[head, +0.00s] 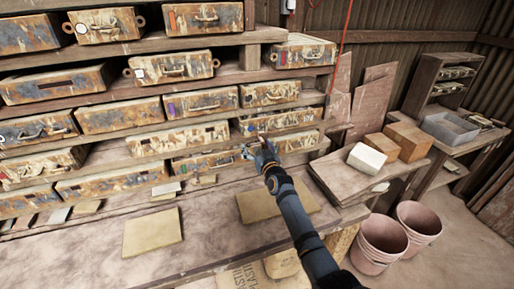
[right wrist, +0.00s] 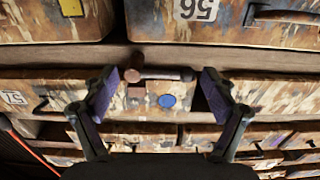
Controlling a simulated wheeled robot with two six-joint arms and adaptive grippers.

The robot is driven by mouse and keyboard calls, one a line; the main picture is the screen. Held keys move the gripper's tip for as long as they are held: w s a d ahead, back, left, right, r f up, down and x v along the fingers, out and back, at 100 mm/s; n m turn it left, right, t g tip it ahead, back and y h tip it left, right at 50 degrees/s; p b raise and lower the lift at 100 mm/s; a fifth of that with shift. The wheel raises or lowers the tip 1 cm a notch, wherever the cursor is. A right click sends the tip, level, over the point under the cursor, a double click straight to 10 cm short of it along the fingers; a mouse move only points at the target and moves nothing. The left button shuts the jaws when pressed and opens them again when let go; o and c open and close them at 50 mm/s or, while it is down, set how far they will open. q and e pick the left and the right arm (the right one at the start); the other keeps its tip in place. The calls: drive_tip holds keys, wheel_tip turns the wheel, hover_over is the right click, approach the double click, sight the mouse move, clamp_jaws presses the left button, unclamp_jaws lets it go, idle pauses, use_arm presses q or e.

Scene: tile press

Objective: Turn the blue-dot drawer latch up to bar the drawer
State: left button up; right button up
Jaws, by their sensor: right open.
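The blue dot (right wrist: 167,101) is on a worn, rust-stained drawer front in the right wrist view, which appears upside down. The latch (right wrist: 160,74), a short dark reddish-brown bar with a rounded knob at its left end, lies roughly level on the wooden rail beside the dot. My right gripper (right wrist: 160,82) is open, with one finger on each side of the latch and a gap at both sides. In the head view my right gripper (head: 262,148) is at the shelf front, at the blue-marked drawer (head: 285,120); the latch is too small there to make out. My left gripper is not in view.
Rows of similar drawers (head: 108,115) fill the rack at left and centre. The workbench (head: 200,215) below carries flat tan tiles (head: 152,232). Blocks (head: 407,141) stand on a side bench at right, with pink buckets (head: 380,240) on the floor.

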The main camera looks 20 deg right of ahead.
drive_tip(key=shift+c, duration=0.3)
drive_tip(key=c, duration=1)
